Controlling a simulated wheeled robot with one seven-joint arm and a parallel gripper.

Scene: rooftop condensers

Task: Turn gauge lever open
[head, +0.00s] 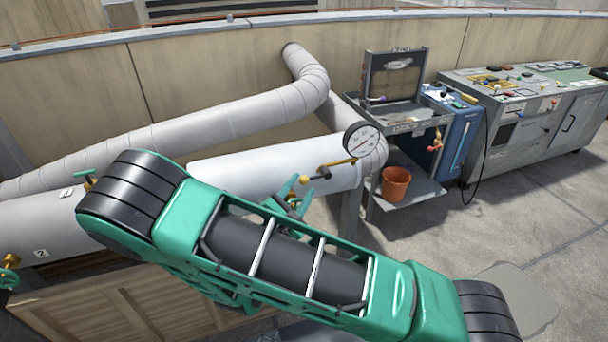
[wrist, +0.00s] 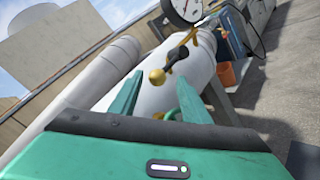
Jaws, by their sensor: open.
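A round white-faced gauge (head: 361,139) stands on the white pipe near its right end. It is cut by the top edge of the wrist view (wrist: 187,8). In the wrist view the lever (wrist: 186,40) slants down to the brass ball (wrist: 157,76). My green gripper (head: 296,192) is open and empty close to the ball. In the wrist view the ball shows between the two fingertips (wrist: 158,90); I cannot tell whether they touch it.
A thick pipe (head: 230,122) runs behind the white pipe (head: 250,172). An orange bucket (head: 396,183) sits on a low shelf to the right. The floor (head: 455,235) at the right is mostly clear.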

